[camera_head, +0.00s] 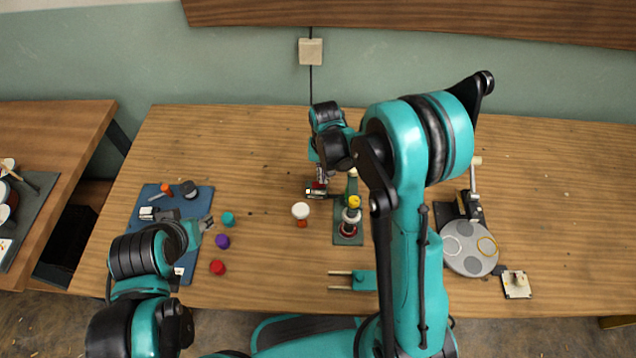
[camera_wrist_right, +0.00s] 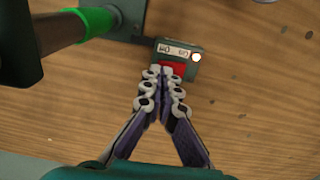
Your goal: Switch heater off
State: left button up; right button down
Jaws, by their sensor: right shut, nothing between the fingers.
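A small dark switch box (camera_wrist_right: 178,62) with a red rocker (camera_wrist_right: 174,68) and a bright lit lamp (camera_wrist_right: 197,57) sits on the wooden table. In the head view the box (camera_head: 315,192) is beside a green stand base (camera_head: 347,239). My right gripper (camera_wrist_right: 163,72) is shut and empty, its fingertips over the red rocker and partly hiding it; contact is not certain. It also shows in the head view (camera_head: 322,177). My left gripper (camera_head: 206,223) is at the left of the table near the blue mat; its fingers are too small to read.
A blue mat (camera_head: 152,204) with small tools lies left. Teal (camera_head: 228,219), purple (camera_head: 222,241) and red (camera_head: 217,267) pieces and a white-capped jar (camera_head: 300,211) stand loose. A grey disc (camera_head: 470,262) is at right. The far table middle is clear.

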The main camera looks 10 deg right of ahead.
jog(key=shift+f+b, duration=0.75)
jog(key=shift+f, duration=0.15)
jog(key=shift+r, duration=0.1)
dwell(0.3)
jog(key=shift+r+p, duration=2.35)
jog(key=shift+r, duration=1.1)
